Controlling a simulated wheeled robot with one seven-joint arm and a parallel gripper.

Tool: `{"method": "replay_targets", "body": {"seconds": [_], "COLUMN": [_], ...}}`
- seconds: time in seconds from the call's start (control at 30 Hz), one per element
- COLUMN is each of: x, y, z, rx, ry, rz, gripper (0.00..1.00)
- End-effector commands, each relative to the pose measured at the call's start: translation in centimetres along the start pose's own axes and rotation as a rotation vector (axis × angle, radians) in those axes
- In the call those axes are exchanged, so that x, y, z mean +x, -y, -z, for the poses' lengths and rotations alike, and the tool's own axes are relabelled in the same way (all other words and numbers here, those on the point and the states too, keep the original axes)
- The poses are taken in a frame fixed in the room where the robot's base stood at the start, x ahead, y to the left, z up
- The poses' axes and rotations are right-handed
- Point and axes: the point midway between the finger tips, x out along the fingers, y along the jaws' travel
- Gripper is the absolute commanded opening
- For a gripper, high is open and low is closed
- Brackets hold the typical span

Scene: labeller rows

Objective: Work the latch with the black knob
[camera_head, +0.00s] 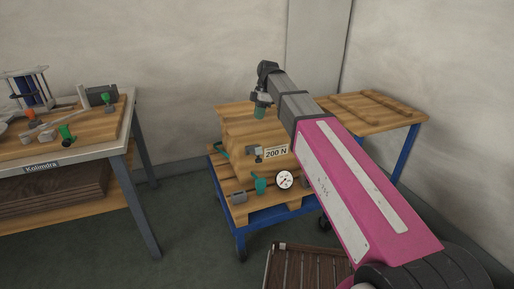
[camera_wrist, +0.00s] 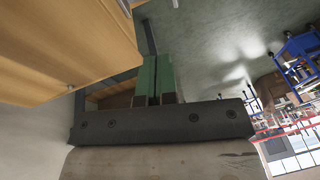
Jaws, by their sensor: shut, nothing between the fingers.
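My gripper (camera_head: 260,114) is at the upper part of the stepped wooden stand (camera_head: 235,120), with its green fingers pointing down. The fingers are shut and empty, side by side in the wrist view (camera_wrist: 156,75). A small dark grey fitting (camera_head: 254,151) sits on the stand's front below the gripper, left of a "200 N" label (camera_head: 276,153). A teal handle (camera_head: 261,186) stands on the lower step, beside a white round gauge (camera_head: 285,180). I cannot tell which fitting is the latch with the black knob. The wrist view shows no knob.
A workbench (camera_head: 75,156) with several tools and a "Kolindra" label stands at the left. A wooden-topped table (camera_head: 385,113) with blue legs is behind my arm at right. A slatted wooden thing (camera_head: 305,268) lies low in front. Floor between bench and stand is clear.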

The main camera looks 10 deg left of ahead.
Motion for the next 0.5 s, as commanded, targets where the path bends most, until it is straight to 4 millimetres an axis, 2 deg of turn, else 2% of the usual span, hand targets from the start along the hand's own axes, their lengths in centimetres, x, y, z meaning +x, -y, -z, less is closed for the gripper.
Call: {"method": "replay_targets", "body": {"seconds": [0.1,0.27,0.5], "x": [0.0,0.4,3.5], "y": [-1.0,-1.1,-0.9], "z": [-0.1,-0.1,0.0], "rx": [-0.109,-0.163,-0.163], "ry": [-0.019,-0.029,-0.028], "rz": [0.020,0.029,0.030], "gripper": [0.00,0.00,0.00]}}
